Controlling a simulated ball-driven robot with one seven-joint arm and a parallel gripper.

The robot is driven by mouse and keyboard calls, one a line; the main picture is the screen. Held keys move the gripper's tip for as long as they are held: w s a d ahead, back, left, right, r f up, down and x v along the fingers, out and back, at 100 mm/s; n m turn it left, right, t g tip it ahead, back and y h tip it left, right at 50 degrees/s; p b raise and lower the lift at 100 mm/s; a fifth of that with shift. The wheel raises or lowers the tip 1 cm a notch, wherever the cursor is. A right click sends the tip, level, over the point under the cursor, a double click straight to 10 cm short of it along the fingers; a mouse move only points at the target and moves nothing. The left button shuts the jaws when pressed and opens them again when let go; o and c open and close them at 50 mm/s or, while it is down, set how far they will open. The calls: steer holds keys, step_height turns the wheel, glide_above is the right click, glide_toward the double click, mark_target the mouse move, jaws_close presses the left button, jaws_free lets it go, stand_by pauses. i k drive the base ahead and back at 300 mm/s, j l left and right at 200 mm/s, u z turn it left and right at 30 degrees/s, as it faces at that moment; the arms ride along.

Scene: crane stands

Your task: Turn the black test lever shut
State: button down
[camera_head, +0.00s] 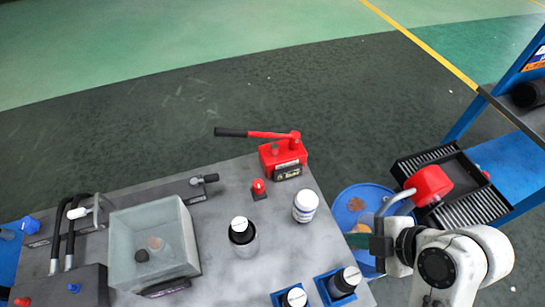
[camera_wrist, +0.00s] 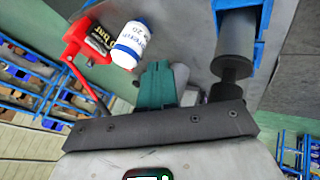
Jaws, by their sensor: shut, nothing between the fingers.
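A small black lever-like handle (camera_head: 206,179) sits at the right end of a bar along the back of the grey table; I cannot tell for certain that it is the test lever, nor its turn position. A red hand pump (camera_head: 283,155) at the table's back right has a long arm with a black grip (camera_head: 231,132) pointing left. The pump also shows in the wrist view (camera_wrist: 78,38). My gripper (camera_head: 357,241), with green fingers, is shut and empty at the table's right edge, apart from both handles. Its fingers also show in the wrist view (camera_wrist: 157,88).
A clear box (camera_head: 153,245) stands on the table's left. A white bottle (camera_head: 305,206), a black bottle with white cap (camera_head: 242,238) and a red button (camera_head: 259,188) stand between it and my gripper. A blue drum (camera_head: 349,207) and a black ribbed crate (camera_head: 476,208) are to the right.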

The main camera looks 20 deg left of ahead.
mark_target(211, 178)
steer(key=i+j, duration=0.1)
steer(key=j, duration=0.65)
steer(key=i+j, duration=0.1)
steer(key=j, duration=0.7)
